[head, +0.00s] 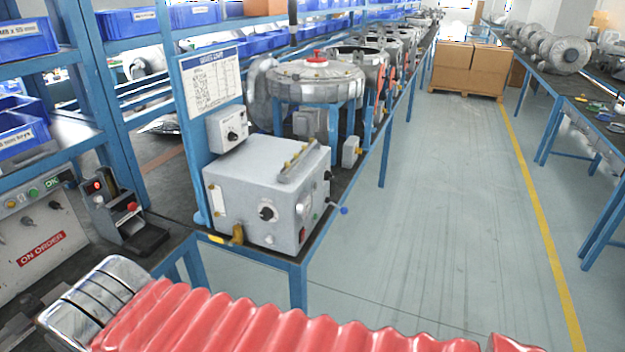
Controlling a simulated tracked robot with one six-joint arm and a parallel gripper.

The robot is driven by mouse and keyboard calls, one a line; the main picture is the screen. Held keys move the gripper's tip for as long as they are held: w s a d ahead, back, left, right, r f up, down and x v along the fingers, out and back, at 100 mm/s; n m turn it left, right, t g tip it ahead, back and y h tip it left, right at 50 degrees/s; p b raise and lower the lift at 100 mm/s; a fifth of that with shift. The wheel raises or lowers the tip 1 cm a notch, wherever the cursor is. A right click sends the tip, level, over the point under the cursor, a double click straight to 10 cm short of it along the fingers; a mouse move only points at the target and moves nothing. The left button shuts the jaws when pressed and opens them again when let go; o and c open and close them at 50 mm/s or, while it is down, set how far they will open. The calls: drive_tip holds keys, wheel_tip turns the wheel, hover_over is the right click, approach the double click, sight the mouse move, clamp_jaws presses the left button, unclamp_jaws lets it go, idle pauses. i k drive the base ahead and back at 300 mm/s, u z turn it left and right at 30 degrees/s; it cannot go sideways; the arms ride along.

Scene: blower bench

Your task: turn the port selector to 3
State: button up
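I cannot tell which knob is the port selector, and no port numbers or settings are readable. My gripper is not in view. Red ribbed covering on my arm crosses the bottom of the head view.
A blue-tipped lever (342,210) sticks out at the grey box's right side. A yellow fitting (237,235) sits at its front foot. Metal blower housings (316,80) line the bench behind. The aisle floor (440,210) to the right is clear; cardboard boxes (470,68) stand farther back.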

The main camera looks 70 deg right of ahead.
sight(328, 174)
drive_tip(key=u, duration=0.3)
drive_tip(key=k, duration=1.65)
drive_tip(key=z, duration=1)
drive_tip(key=i, duration=0.95)
drive_tip(key=z, duration=0.05)
